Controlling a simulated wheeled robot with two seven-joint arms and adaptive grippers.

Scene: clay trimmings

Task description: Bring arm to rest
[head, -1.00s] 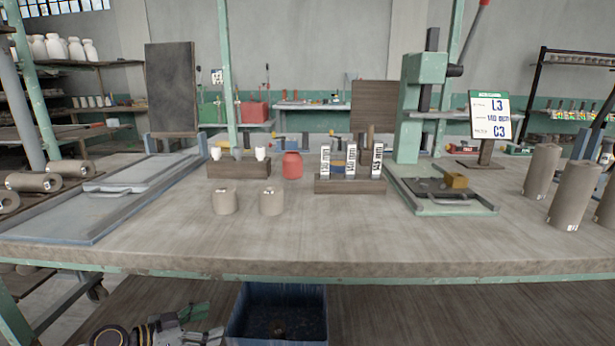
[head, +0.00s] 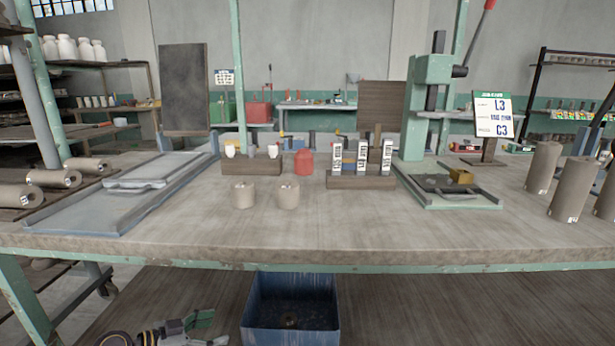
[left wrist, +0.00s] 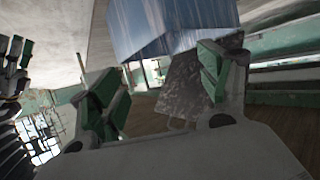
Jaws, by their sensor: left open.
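My left gripper (head: 205,330) is at the bottom of the head view, below the front edge of the table and left of the blue bin (head: 290,305). In the left wrist view its two green-padded fingers (left wrist: 160,95) stand wide apart with nothing between them. The blue bin also shows at the top of the left wrist view (left wrist: 170,25), beyond the fingers.
The wooden table (head: 330,225) holds two clay cylinders (head: 243,195), a red jar (head: 303,162), a green press (head: 428,105) and a grey tray (head: 80,210). Tall clay cylinders (head: 570,190) stand at the right. The table's front strip is clear.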

